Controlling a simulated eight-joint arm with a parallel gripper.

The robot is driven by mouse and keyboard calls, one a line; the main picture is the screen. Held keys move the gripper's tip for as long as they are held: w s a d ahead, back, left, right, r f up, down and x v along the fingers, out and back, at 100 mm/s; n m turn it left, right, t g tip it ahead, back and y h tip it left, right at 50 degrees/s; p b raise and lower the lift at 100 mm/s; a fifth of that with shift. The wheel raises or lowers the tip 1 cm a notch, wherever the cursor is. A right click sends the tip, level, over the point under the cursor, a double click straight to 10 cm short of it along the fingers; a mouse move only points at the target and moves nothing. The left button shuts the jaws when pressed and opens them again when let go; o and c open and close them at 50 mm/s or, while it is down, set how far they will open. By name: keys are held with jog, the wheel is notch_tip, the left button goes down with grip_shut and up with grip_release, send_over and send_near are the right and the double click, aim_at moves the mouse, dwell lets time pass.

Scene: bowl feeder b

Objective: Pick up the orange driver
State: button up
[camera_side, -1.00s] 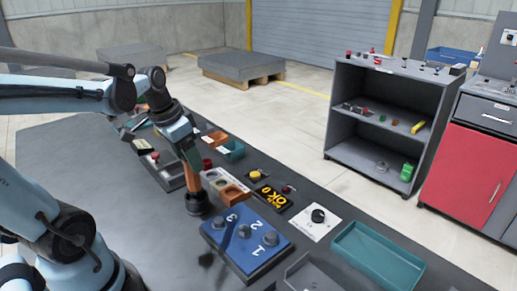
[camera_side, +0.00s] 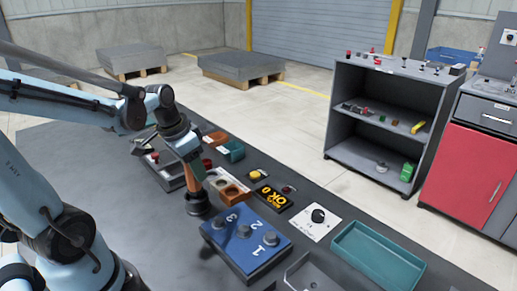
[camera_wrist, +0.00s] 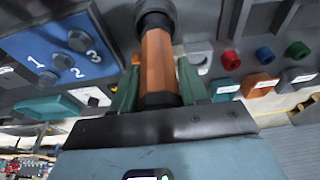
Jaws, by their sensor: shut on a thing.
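The orange driver (camera_side: 196,180) stands close to upright in the side view, with a dark, wide end (camera_side: 197,204) at the bottom. In the wrist view its orange body (camera_wrist: 157,65) runs between my fingers, dark at both visible ends. My gripper (camera_side: 190,163) is shut on the driver, with one green finger on each side of it in the wrist view (camera_wrist: 157,85). I cannot tell whether the driver's lower end touches the table.
A blue board numbered 1, 2, 3 (camera_side: 235,255) lies in front of the driver. The table at left (camera_side: 90,150) is bare.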

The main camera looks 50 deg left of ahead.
jog(key=shift+c, duration=1.2)
jog(key=shift+r, duration=0.1)
jog(key=shift+r, duration=0.6)
notch_tip(320, 180, up, 3)
jog(key=shift+f, duration=0.2)
jog(key=s+d+r, duration=0.1)
jog(key=d+r, duration=0.5)
jog(key=d, duration=0.4)
jog(key=w+d, duration=0.5)
jog(key=d, duration=0.7)
jog(key=shift+w+d+r, duration=0.2)
jog(key=shift+w+d, duration=0.1)
jog(key=shift+w, duration=0.1)
